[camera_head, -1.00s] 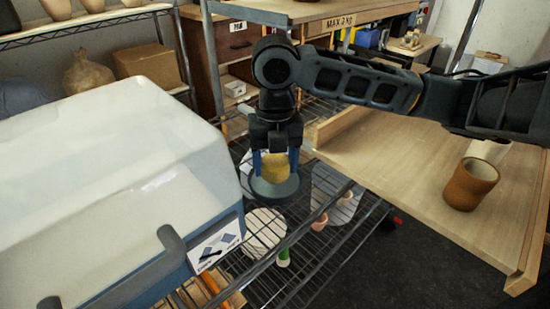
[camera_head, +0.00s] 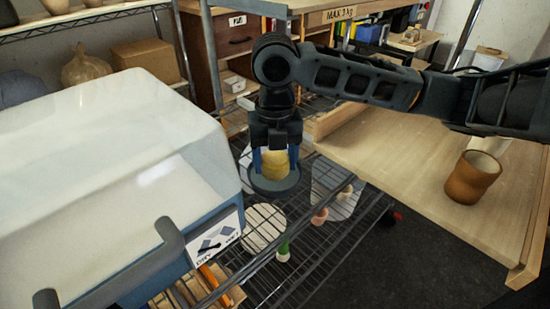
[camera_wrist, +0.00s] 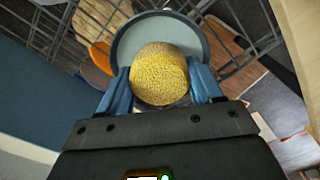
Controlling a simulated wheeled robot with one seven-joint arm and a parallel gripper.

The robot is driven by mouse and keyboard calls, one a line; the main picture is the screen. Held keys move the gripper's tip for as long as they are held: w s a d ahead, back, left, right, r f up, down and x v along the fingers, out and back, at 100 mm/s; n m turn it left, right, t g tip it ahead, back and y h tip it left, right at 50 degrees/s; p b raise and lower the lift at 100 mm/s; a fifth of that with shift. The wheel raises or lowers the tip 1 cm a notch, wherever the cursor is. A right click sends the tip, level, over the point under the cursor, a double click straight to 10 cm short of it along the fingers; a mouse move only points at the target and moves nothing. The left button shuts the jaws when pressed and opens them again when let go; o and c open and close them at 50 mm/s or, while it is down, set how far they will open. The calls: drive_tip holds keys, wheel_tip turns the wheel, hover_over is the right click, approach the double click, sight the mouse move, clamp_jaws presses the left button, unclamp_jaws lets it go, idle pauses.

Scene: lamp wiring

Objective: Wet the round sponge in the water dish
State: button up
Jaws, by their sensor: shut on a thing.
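The round sponge (camera_head: 274,164) is yellow and sits between the two blue fingers of my gripper (camera_head: 274,160). In the wrist view the sponge (camera_wrist: 159,75) fills the gap between the fingertips of my gripper (camera_wrist: 160,80), which is shut on it. The water dish (camera_head: 274,187) is round and blue-grey, directly below the sponge. In the wrist view the dish (camera_wrist: 128,45) shows behind and around the sponge. Whether the sponge touches the dish's inside is hard to tell, and no water surface can be made out.
The dish stands on a wire rack shelf (camera_head: 330,245). A white and blue machine (camera_head: 110,180) stands close at the left. A wooden tray table (camera_head: 420,180) with a brown cup (camera_head: 473,178) lies at the right. Pale round boards (camera_head: 264,225) and small tools lie near the dish.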

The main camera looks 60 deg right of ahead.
sight(276, 158)
drive_tip(key=shift+f+b, duration=0.5)
drive_tip(key=shift+f, duration=0.1)
idle(1.4)
drive_tip(key=shift+r+p, duration=2.6)
drive_tip(key=shift+r, duration=1.05)
drive_tip(key=shift+f, duration=0.1)
